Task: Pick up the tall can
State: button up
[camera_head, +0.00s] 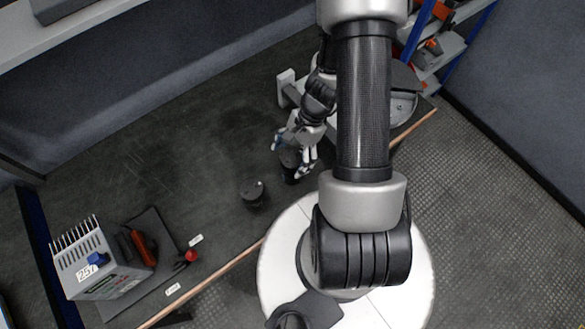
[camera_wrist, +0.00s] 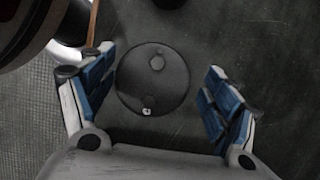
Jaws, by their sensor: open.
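A dark round can (camera_head: 289,160) stands on the dark bench, partly hidden by my gripper (camera_head: 294,162). In the wrist view its round dark top (camera_wrist: 153,82) lies between the two blue-padded fingers of my gripper (camera_wrist: 160,62). The fingers are open, with a small gap to the left of the can and a wider one to its right. A second dark can (camera_head: 253,192) stands apart, to the left and nearer the bench's front edge. A dark edge at the top of the wrist view may be this second can. I cannot tell surely which can is taller.
A grey finned box (camera_head: 95,262) stands at the bench's left end beside a dark mat with a red-handled tool (camera_head: 143,247) and a red knob (camera_head: 191,255). A grey tray (camera_head: 403,107) is at the right end. The middle of the bench (camera_head: 175,150) is clear.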

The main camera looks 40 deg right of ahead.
aim_at(284, 179)
jog(key=b+x, duration=0.2)
jog(key=x, duration=0.1)
jog(key=b+x, duration=0.1)
jog(key=shift+s+d+f, duration=0.15)
jog(key=shift+s+f, duration=0.2)
jog(key=shift+f, duration=0.15)
jog(key=shift+a+f, duration=0.25)
jog(key=shift+f, duration=0.2)
jog(key=shift+r, duration=0.1)
jog(key=shift+c, duration=0.2)
jog(key=c, duration=1.6)
